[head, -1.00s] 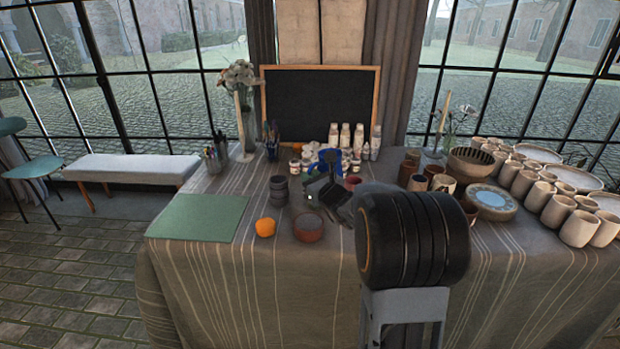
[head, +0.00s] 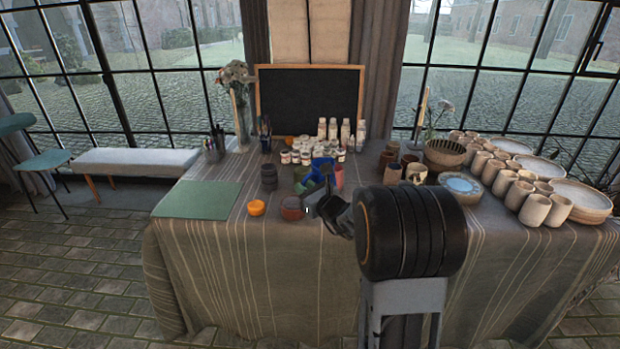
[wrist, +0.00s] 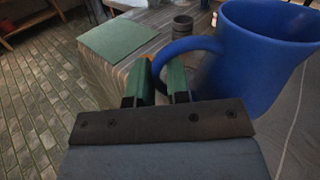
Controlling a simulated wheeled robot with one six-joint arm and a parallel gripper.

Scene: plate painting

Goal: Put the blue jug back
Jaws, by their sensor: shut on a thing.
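The blue jug (head: 320,167) is near the middle of the table in the head view, partly hidden behind my gripper (head: 327,184). In the wrist view the jug (wrist: 265,62) is large at the upper right, with its handle toward the left. My gripper (wrist: 164,84) has its green-lined fingers around the jug's handle and is shut on it. The jug looks roughly upright. I cannot tell whether its base touches the table.
A green mat (head: 198,199) lies at the table's left. An orange item (head: 256,208), a reddish-brown bowl (head: 291,208) and dark stacked cups (head: 268,176) are close by. White paint jars and bottles (head: 335,130) stand behind. Pale cups (head: 535,209) and plates fill the right.

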